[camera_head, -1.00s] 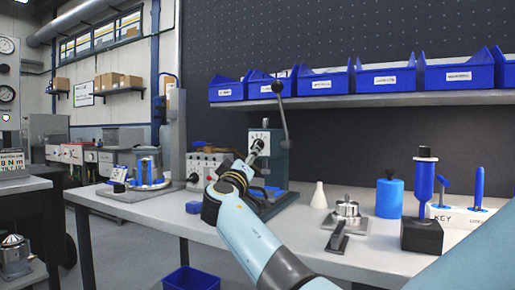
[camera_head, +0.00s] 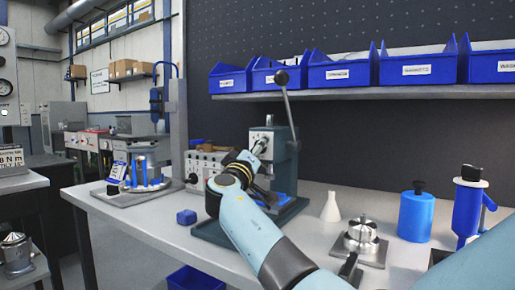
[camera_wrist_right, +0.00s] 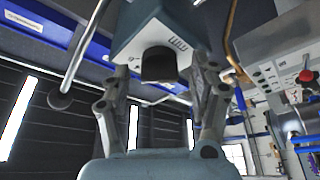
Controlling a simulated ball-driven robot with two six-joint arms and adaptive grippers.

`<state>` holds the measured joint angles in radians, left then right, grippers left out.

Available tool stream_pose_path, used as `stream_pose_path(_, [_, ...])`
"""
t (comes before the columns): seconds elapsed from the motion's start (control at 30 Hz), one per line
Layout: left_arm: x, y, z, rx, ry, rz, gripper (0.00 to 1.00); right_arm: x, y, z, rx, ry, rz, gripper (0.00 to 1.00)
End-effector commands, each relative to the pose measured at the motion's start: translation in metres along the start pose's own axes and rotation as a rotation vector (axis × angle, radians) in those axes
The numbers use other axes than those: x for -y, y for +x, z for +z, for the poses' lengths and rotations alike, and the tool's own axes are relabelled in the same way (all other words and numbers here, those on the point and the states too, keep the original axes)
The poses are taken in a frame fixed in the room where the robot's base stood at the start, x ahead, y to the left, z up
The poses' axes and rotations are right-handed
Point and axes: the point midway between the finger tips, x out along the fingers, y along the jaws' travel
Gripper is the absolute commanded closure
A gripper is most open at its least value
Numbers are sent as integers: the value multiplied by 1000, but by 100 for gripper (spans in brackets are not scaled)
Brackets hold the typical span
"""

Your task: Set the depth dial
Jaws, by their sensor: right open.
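The teal-grey bench press (camera_head: 283,150) stands on the workbench, with a long lever (camera_head: 287,100) rising from its side to a dark ball. In the right wrist view its pale head (camera_wrist_right: 165,25) carries a short black round knob (camera_wrist_right: 158,65), which looks like the depth dial, and a row of small marks beside it. My right gripper (camera_head: 262,146) is at the front of the press head. In the right wrist view the fingers of the right gripper (camera_wrist_right: 160,80) are spread on either side of the knob, with gaps showing. My left gripper is not in view.
Blue bins (camera_head: 342,72) line the shelf above. A white cone (camera_head: 331,207), a metal fixture (camera_head: 360,238) and a blue cylinder (camera_head: 415,217) stand right of the press. A small blue block (camera_head: 186,217) and a round fixture (camera_head: 145,175) are left.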

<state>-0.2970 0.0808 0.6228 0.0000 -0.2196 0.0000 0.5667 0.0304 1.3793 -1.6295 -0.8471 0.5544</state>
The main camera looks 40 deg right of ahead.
Motion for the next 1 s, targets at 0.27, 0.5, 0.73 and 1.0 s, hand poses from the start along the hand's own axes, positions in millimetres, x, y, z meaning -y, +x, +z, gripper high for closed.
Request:
stream_pose_path(0.27, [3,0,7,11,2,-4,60,0,0,0,0,0,-1,52])
stream_pose_path(0.5, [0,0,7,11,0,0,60,0,0,0,0,0,-1,83])
stream_pose_path(0.73, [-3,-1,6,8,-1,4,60,0,0,0,0,-5,-4,94])
stream_pose_path(1.0, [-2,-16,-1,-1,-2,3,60,-3,0,-2,0,-95,-43,94])
